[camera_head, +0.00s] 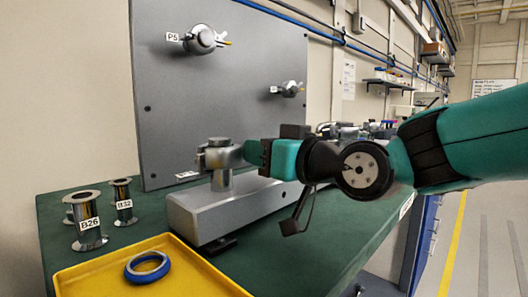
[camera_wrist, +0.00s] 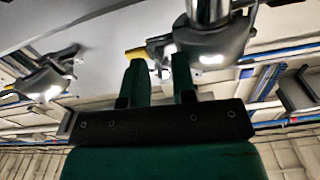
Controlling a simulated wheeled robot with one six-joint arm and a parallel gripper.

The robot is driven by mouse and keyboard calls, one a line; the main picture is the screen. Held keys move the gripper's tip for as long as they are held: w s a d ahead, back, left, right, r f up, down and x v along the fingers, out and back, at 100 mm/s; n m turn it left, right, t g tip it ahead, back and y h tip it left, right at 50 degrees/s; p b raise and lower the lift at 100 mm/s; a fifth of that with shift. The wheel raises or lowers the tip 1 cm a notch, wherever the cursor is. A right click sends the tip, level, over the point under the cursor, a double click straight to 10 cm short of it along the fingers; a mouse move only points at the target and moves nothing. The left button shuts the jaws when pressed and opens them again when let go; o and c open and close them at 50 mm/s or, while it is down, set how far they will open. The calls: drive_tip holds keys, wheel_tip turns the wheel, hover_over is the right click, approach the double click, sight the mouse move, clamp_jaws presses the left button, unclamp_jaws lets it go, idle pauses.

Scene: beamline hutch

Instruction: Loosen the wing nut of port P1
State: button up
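In the head view a round metal port with a clamp (camera_head: 219,154) stands on a short pipe on the grey block (camera_head: 235,208). I cannot read a label P1 on it. My gripper (camera_head: 251,152) reaches in from the right, its fingertips at the right side of this clamp. In the wrist view my gripper's two green fingers (camera_wrist: 159,68) are apart. A small bright metal part (camera_wrist: 160,70), seemingly the wing nut and bolt, shows between their tips; I see no clear contact. The clamp's metal body (camera_wrist: 212,38) is just right of them.
A port labelled P5 (camera_head: 203,39) and another port (camera_head: 290,89) sit on the grey upright panel (camera_head: 238,88). Metal spools (camera_head: 88,222) stand at the left of the green bench (camera_head: 300,250). A yellow tray (camera_head: 90,279) holds a blue ring (camera_head: 147,267). The bench's front right is clear.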

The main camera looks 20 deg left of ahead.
drive_tip(key=shift+s+f, duration=0.1)
drive_tip(key=b+v, duration=0.1)
drive_tip(key=v, duration=1.6)
drive_tip(key=shift+d+b, duration=0.25)
drive_tip(key=shift+b, duration=0.1)
